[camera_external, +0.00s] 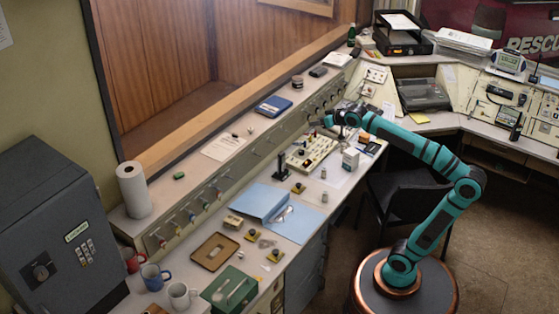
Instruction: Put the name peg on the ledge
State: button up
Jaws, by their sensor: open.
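The ledge (215,172) is the long pale raised shelf running along the wooden window frame, above a sloped panel with hooks and knobs. I cannot tell for sure which small piece is the name peg. Small upright pieces stand on the desk, one grey (324,197) and another just behind it (323,172). A cream board with dark and red pieces (304,157) lies beyond them. My gripper (322,122) is open, above the back of the desk near the hook panel, apart from those pieces. Nothing shows between its fingers at this size.
On the ledge are a paper roll (133,190), a green item (179,176), a paper sheet (222,147) and a blue box (273,106). A blue folder (262,201), brown tray (214,252) and mugs (154,276) crowd the near desk. A black chair (402,200) stands beside my arm.

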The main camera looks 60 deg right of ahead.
jog(key=s+f+t, duration=0.1)
jog(key=s+f, duration=0.2)
jog(key=s, duration=0.4)
jog(key=s+f+n+t, duration=0.1)
jog(key=s+f, duration=0.3)
jog(key=s, duration=0.4)
jog(key=s+f+t, duration=0.3)
jog(key=s+f, duration=0.1)
jog(key=s, duration=0.3)
jog(key=shift+s+d+f+n, duration=0.15)
jog(key=shift+d+f+n, duration=0.1)
jog(key=shift+n, duration=0.15)
dwell(5.4)
